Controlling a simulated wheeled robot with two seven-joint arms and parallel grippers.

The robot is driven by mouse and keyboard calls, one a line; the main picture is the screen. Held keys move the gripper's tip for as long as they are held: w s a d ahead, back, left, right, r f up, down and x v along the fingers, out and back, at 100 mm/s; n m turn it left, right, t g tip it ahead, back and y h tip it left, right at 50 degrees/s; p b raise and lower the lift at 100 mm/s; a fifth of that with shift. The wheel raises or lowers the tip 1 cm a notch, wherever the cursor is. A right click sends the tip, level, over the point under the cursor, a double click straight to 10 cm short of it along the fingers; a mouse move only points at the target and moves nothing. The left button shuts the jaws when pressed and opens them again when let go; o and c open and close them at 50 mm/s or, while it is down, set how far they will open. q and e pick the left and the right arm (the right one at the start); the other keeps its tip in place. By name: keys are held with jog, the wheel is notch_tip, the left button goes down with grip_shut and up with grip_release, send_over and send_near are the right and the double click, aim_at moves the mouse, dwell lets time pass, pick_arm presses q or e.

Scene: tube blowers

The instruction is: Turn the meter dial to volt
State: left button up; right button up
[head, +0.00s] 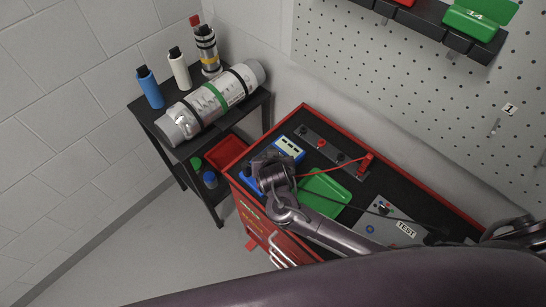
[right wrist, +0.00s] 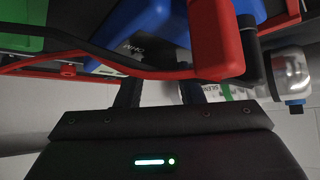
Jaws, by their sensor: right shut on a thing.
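The blue meter (head: 290,148) with a pale face lies near the left end of the black-topped red cabinet, partly covered by my right gripper (head: 262,178). In the right wrist view, the meter's blue body (right wrist: 150,22) fills the top and an "OHM" label (right wrist: 133,49) shows between the fingers. My right gripper also shows there (right wrist: 158,90), its two fingers reaching up to the meter, shut on what appears to be its dial. The dial itself and its pointer are hidden, so its setting cannot be read. My left gripper is out of view.
A red lead (head: 320,173) runs from the meter to a red clip (head: 366,164). A green tray (head: 322,194) and a grey test box (head: 392,221) lie to the right. A black side table (head: 254,100) carries a large cylinder (head: 211,103) and several bottles.

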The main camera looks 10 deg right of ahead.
dwell(0.4)
jog(key=o, duration=1)
jog(key=v, duration=0.7)
jog(key=shift+s+r, duration=0.25)
jog(key=shift+s, duration=0.05)
jog(key=shift+a, duration=0.15)
